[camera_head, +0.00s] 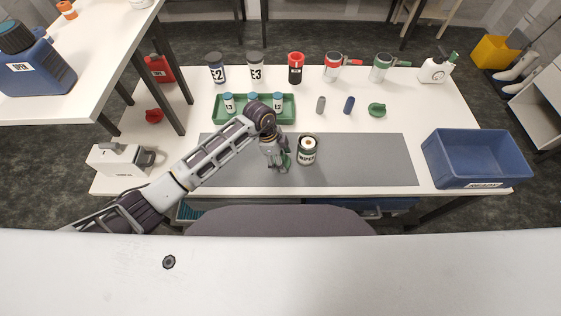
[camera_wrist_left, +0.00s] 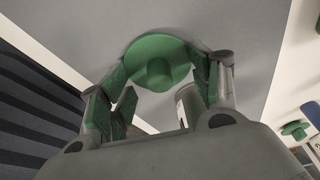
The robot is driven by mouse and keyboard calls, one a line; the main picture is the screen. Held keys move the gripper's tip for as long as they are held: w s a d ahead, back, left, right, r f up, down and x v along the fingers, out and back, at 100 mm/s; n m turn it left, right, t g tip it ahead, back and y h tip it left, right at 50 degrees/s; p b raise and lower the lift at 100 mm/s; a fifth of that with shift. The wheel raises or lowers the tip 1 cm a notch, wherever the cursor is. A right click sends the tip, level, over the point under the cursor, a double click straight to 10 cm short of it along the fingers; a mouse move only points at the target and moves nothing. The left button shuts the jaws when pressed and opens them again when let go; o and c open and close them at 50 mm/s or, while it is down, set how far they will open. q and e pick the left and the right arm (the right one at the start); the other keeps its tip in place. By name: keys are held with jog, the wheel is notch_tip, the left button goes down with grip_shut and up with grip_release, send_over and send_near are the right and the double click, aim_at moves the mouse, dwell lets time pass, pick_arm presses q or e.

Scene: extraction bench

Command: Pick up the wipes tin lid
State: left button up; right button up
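The wipes tin lid (camera_wrist_left: 158,62) is a round green disc with a knob facing the camera. In the left wrist view it shows just past my left fingertips, over the grey mat. My left gripper (camera_wrist_left: 160,85) has its fingers spread apart, with the lid's edges close to both green pads; I cannot tell if they touch. In the head view my left gripper (camera_head: 277,163) points down over the mat and hides most of the lid. My right gripper is not in view.
The grey mat (camera_head: 370,160) is clear to the right. A green tray (camera_head: 220,108) with several bottles stands behind my gripper. A blue crate (camera_head: 434,160) is at the right. A grey and a blue cylinder (camera_head: 349,105) and a green round object (camera_head: 377,110) stand behind the mat.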

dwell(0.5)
pick_arm(q)
jog(key=shift+r, duration=0.4)
jog(key=c, duration=0.6)
jog(key=shift+r, duration=0.45)
grip_shut()
notch_tip(320, 180, up, 8)
jog(key=shift+r, duration=0.15)
jog(key=shift+b, duration=0.3)
